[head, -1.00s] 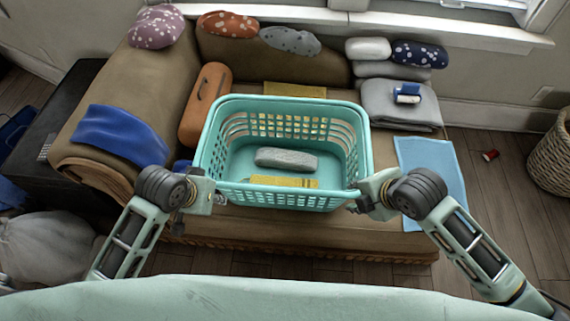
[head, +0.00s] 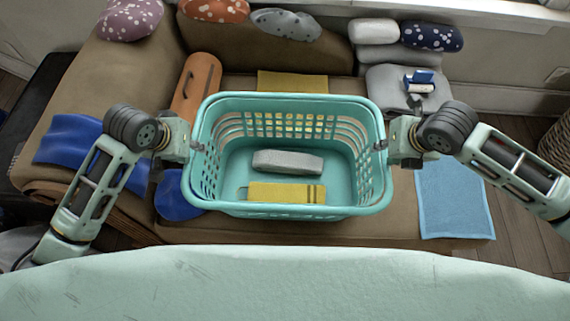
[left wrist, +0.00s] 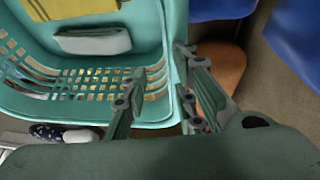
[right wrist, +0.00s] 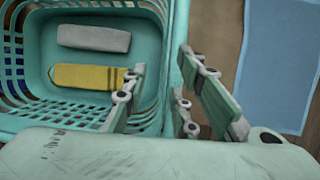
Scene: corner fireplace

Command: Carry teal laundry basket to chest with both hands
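The teal laundry basket (head: 285,209) stands upright on the brown sofa, with a grey folded item (head: 287,162) and a yellow cloth (head: 286,193) inside. My left gripper (head: 190,147) is at the middle of its left rim. In the left wrist view, its fingers (left wrist: 170,58) are spread, one inside the basket and one outside. My right gripper (head: 385,146) is at the middle of the right rim. In the right wrist view, its fingers (right wrist: 161,60) straddle the wall with a gap on the inner side. I see no chest that I can identify for sure.
The brown sofa (head: 215,229) lies under and around the basket. An orange bolster (head: 195,88) and blue cloth (head: 68,139) lie left, a yellow cloth (head: 292,82) behind, a light blue towel (head: 452,198) right. Cushions line the back.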

